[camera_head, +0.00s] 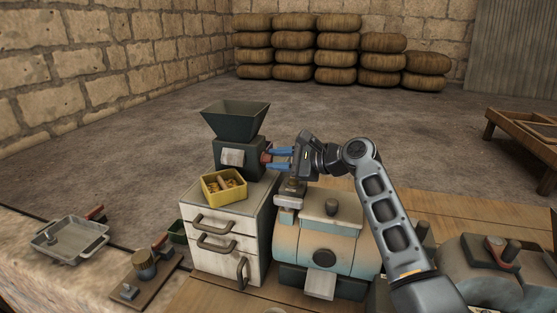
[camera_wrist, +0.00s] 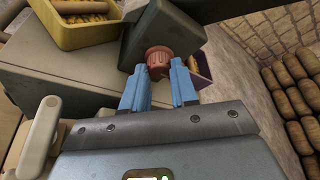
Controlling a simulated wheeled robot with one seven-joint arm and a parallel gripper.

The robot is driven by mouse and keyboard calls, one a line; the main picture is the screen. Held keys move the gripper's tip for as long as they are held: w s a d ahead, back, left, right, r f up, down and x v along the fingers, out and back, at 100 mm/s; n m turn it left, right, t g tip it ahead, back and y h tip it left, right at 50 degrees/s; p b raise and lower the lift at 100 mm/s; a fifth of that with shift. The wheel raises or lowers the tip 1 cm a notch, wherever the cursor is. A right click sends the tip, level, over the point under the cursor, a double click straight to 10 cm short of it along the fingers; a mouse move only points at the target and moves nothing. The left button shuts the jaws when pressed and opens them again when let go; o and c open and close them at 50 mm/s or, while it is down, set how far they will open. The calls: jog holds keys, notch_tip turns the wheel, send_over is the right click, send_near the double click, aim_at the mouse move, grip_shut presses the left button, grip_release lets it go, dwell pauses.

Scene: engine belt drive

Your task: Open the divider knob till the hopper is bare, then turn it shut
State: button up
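The hopper (camera_head: 235,119) is a dark grey-green funnel on top of a machine body. No contents show inside it from the head view, though its bottom is hidden. The divider knob (camera_wrist: 160,58) is reddish brown and ribbed, on the side of the body; it also shows in the head view (camera_head: 266,157). My gripper (camera_wrist: 160,66) has its blue fingertips on either side of the knob, and it comes in from the right in the head view (camera_head: 274,157). The fingers are apart, but I cannot tell whether they touch the knob. A yellow bin (camera_head: 225,196) holds brownish pieces in front of the machine.
A purple bin (camera_wrist: 205,70) shows behind the knob in the wrist view. The machine stands on a white cabinet (camera_head: 229,262) with handles. A blue and tan machine (camera_head: 321,246) stands below my arm. A metal tray (camera_head: 68,240) lies at the left.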

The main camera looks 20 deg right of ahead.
grip_shut()
jog(key=shift+f, duration=0.1)
jog(key=shift+a+f+n+t+b, duration=0.15)
jog(key=shift+n+t+b, duration=0.15)
jog(key=shift+n+b, duration=0.35)
jog(key=n+t+b, duration=0.1)
jog(key=n+b, duration=0.1)
jog(key=b, duration=0.1)
jog(key=n+t+b, duration=0.1)
jog(key=n+b, duration=0.1)
jog(key=b, duration=0.1)
jog(key=shift+s+f+n, duration=0.1)
jog(key=shift+s+n, duration=0.05)
jog(key=shift+n, duration=0.1)
